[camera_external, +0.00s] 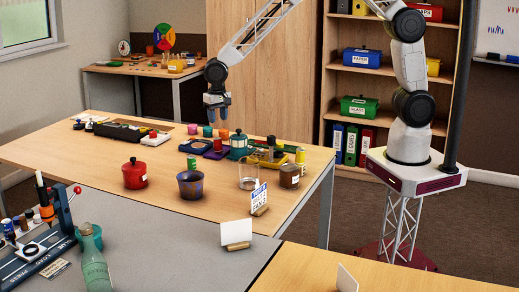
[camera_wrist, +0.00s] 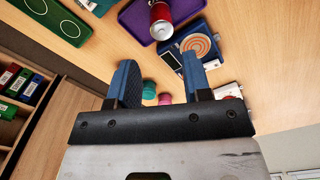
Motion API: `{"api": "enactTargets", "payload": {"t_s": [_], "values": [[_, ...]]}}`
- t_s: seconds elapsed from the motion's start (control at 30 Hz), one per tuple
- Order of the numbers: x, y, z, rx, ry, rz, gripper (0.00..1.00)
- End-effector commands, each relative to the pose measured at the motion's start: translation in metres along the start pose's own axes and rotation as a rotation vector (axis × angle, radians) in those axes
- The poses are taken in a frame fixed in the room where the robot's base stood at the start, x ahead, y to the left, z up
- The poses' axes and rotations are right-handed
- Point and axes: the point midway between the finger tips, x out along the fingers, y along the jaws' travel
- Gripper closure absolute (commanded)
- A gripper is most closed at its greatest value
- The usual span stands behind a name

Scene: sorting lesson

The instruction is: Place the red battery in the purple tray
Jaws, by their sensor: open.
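The red battery (camera_wrist: 160,17) is a red cylinder with a silver end, upright in the wrist view near the top edge. In the external view the red battery (camera_external: 217,144) shows small at the purple tray (camera_external: 214,155). My gripper (camera_wrist: 160,76) is open, with nothing between its two blue fingers. In the external view my gripper (camera_external: 217,118) hangs above the table, higher than the battery and apart from it.

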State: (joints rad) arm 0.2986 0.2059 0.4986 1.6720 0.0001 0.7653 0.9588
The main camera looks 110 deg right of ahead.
Motion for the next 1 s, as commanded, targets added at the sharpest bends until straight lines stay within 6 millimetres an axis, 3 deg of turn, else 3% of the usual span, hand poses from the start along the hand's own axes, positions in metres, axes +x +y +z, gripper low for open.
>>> {"api": "enactTargets", "payload": {"t_s": [0.57, 0.77, 1.0], "values": [[-0.007, 0.002, 0.005, -0.014, 0.002, -0.003, 0.55], [-0.037, 0.011, 0.026, -0.078, 0.011, -0.014, 0.55], [-0.095, 0.037, 0.072, -0.218, 0.028, -0.034, 0.55]]}}
